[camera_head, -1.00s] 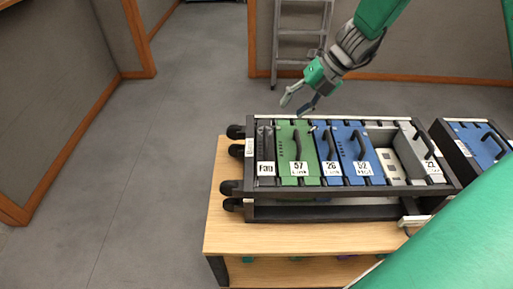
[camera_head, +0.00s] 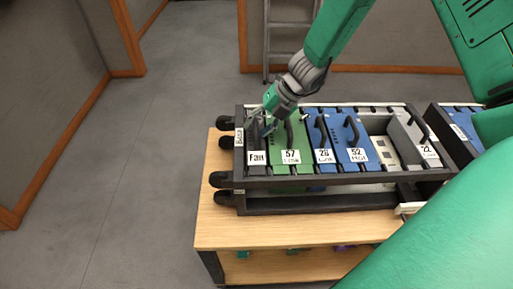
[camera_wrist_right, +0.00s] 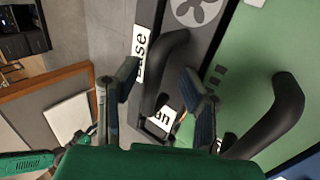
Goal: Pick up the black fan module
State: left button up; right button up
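The black fan module (camera_head: 257,171) is the narrow dark slot unit at the left end of the rack, with a white "Fan" label. In the right wrist view its grey face with a fan symbol (camera_wrist_right: 198,10) and its black curved handle (camera_wrist_right: 165,65) show. My right gripper (camera_head: 263,126) is over the module's far part. In the right wrist view the gripper (camera_wrist_right: 164,92) is open, with the handle between its two fingers. I cannot tell whether a finger touches it. The gripper partly hides the module in the head view. My left gripper is not in view.
The green module 57 (camera_head: 289,172) stands right beside the fan module, its black handle (camera_wrist_right: 275,120) close to the right finger. Blue modules (camera_head: 352,168) and a grey one (camera_head: 428,163) follow. The rack sits on a wooden table (camera_head: 300,228). Floor is clear at left.

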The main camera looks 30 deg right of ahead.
jog(key=shift+a, duration=0.1)
jog(key=shift+a+r, duration=0.15)
jog(key=shift+a, duration=0.15)
grip_shut()
jog(key=shift+a+r, duration=0.1)
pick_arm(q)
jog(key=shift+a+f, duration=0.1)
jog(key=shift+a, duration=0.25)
